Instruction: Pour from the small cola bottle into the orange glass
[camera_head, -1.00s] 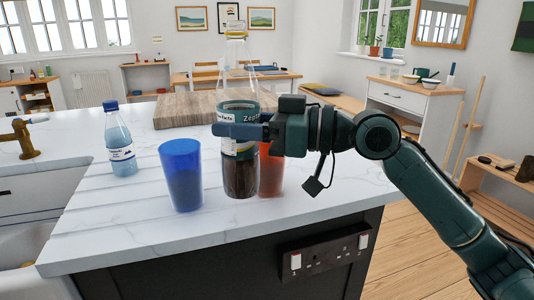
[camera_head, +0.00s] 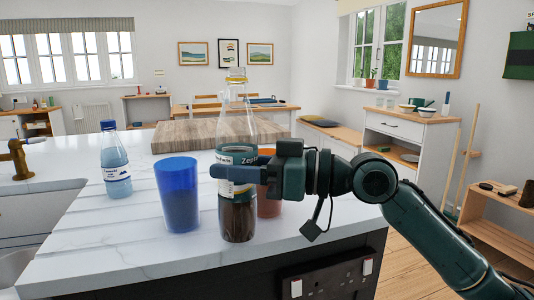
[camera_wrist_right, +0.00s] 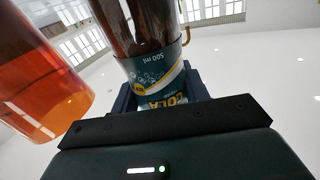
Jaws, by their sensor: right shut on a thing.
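The small cola bottle (camera_head: 237,215) is clear, with dark liquid low inside, a teal label and yellow at its neck. It stands upright in my right gripper (camera_head: 238,173), which is shut around its label. The label, reading "COLA" and "500 ml", shows in the right wrist view (camera_wrist_right: 155,80) between the fingers. The orange glass (camera_head: 268,205) is just right of and partly behind the bottle, largely hidden by it and my gripper. It also shows at the left of the right wrist view (camera_wrist_right: 40,85). I cannot tell whether the bottle touches the counter. My left gripper is not in view.
A blue glass (camera_head: 178,195) stands close left of the cola bottle. A water bottle (camera_head: 115,165) with a blue cap is further left, near the sink (camera_head: 35,220). A wooden board (camera_head: 190,136) lies behind. The white counter (camera_head: 110,245) is clear in front.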

